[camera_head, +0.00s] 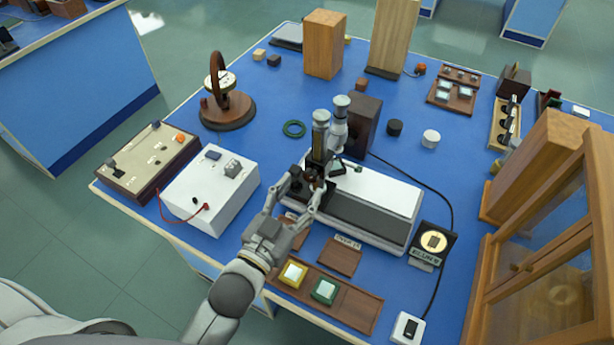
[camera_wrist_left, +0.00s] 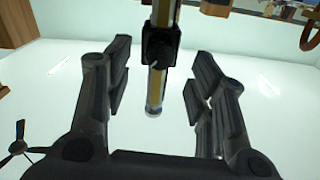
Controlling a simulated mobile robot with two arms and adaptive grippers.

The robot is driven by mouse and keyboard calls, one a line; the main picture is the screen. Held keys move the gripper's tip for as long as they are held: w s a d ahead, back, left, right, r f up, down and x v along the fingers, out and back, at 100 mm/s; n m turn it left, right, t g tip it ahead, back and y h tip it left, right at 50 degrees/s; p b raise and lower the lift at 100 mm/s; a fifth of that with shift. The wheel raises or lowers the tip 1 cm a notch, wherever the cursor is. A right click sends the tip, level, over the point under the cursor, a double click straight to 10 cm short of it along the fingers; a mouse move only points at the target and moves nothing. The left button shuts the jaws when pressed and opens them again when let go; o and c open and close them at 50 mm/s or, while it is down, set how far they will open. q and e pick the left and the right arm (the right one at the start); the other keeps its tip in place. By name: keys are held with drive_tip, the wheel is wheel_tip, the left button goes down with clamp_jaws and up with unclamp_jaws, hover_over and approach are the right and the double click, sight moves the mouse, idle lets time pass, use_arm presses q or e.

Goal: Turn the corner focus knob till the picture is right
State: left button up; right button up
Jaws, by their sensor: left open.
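The instrument (camera_head: 375,205) is a grey-and-white box with a brass tube (camera_head: 320,130) and a grey tube (camera_head: 339,120) standing at its left end. My left gripper (camera_head: 304,187) is at the foot of these tubes, its fingers spread around a small dark part. In the left wrist view a black knob-like block (camera_wrist_left: 160,45) on a brass rod sits between the open fingers (camera_wrist_left: 157,85), a little beyond their tips, with gaps on both sides. I cannot tell for sure whether it is the focus knob. A black panel with a lit round picture (camera_head: 433,241) stands at the instrument's right; its sharpness is too small to judge.
A white box (camera_head: 212,190) with a red lead stands left of my gripper. A wooden tray (camera_head: 345,305) with yellow and green framed pieces lies in front. A wooden cabinet (camera_head: 550,220) stands at the right.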

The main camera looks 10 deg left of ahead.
sight(309, 179)
use_arm(q)
drive_tip(key=shift+x, duration=1.15)
drive_tip(key=shift+w+r, duration=0.1)
drive_tip(key=shift+w, duration=0.3)
drive_tip(key=shift+w+d+p, duration=0.15)
drive_tip(key=shift+w+p, duration=0.1)
drive_tip(key=shift+p, duration=0.05)
drive_tip(key=shift+w, duration=0.2)
drive_tip(key=shift+c, duration=0.5)
drive_tip(key=c, duration=0.9)
use_arm(e)
drive_tip(key=shift+w+r, duration=0.6)
drive_tip(key=shift+w, duration=0.15)
use_arm(q)
drive_tip(key=shift+m, duration=0.3)
use_arm(e)
drive_tip(key=shift+w+r, duration=0.1)
drive_tip(key=shift+r, duration=0.05)
